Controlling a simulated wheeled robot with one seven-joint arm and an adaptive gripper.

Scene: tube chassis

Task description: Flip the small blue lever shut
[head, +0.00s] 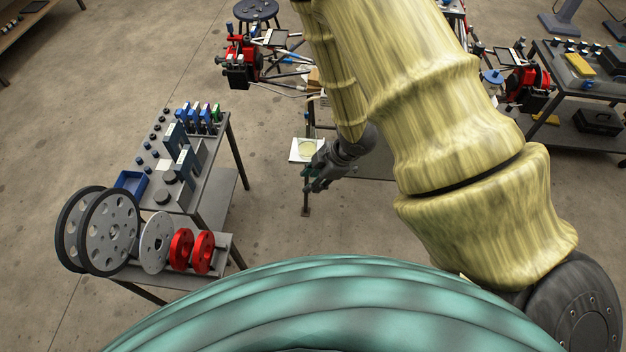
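My gripper (314,178) is dark and small in the head view, hanging near the middle of the picture. It is beside a white sheet with a pale yellow-green round thing (307,148) on it, at the left end of a work table. It is too small to tell whether its fingers are open or shut, or whether they touch anything. I cannot make out the small blue lever. My yellow arm covers much of that table and the chassis area behind it.
A grey bench (215,180) at the left carries blue-handled tools, a blue tray (131,181), grey wheels (108,232) and red discs (203,252). Red and black assemblies (237,65) stand at the back. A dark bench (590,86) is at the right. Floor between left bench and gripper is clear.

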